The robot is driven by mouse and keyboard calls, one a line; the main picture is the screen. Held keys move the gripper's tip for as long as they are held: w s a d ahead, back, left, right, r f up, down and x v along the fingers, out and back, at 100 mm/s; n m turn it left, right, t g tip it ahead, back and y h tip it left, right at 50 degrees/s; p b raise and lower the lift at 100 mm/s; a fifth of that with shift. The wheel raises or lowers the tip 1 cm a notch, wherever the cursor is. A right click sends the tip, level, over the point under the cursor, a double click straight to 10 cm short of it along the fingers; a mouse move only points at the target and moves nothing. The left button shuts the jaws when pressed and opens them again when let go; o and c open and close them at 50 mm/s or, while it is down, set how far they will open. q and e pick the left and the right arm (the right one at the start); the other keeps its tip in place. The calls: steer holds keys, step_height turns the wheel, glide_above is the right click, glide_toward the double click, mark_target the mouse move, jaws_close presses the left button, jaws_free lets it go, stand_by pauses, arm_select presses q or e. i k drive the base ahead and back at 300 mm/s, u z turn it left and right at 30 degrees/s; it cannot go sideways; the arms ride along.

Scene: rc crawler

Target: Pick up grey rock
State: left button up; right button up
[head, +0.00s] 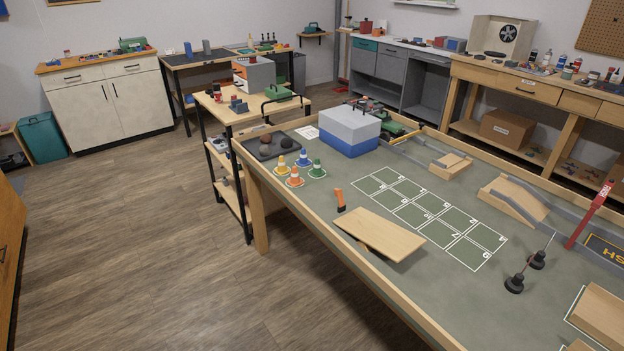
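A dark tray (300,144) lies at the far left corner of the large green-topped table and holds a few small rocks. One rock at the back left of the tray looks brownish (265,140). A greyer rock (286,142) sits to its right, and a dark one lies in front. They are small and dim, so I cannot be sure of each colour. Neither of my grippers is in view.
Four-sided traffic is limited by the wooden table rim (330,236). Several coloured cones (303,159) stand in front of the tray. A blue and grey box (349,131) stands to its right. A wooden ramp (380,234) lies nearer. Open floor (150,240) is on the left.

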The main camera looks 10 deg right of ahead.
mark_target(264, 150)
steer(key=u, duration=0.6)
steer(key=i, duration=3.8)
steer(key=z, duration=2.5)
